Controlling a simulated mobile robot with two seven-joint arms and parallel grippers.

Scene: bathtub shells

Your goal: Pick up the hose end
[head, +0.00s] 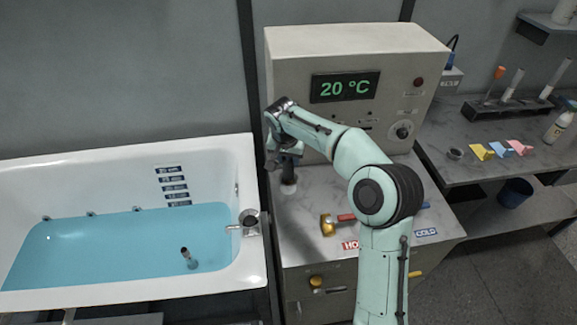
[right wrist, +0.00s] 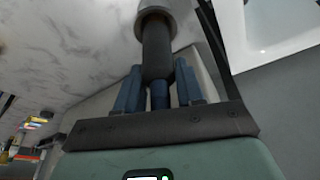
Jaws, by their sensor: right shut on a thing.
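My right gripper (head: 289,160) points down over the marble counter, beside the tub's right rim. It is shut on the hose end (head: 289,184), a dark upright cylinder with a pale lower end. In the right wrist view my right gripper (right wrist: 158,88) has its blue fingers on both sides of the dark hose end (right wrist: 156,50), which has a grey metal collar at its far end. Whether the pale end touches the counter I cannot tell. My left gripper is not in view.
The white bathtub (head: 205,150) with blue water is at left; a dark upright piece (head: 188,258) stands in the water. A beige control box (head: 290,60) reading 20 °C stands behind the arm. A side bench (head: 460,105) is at right.

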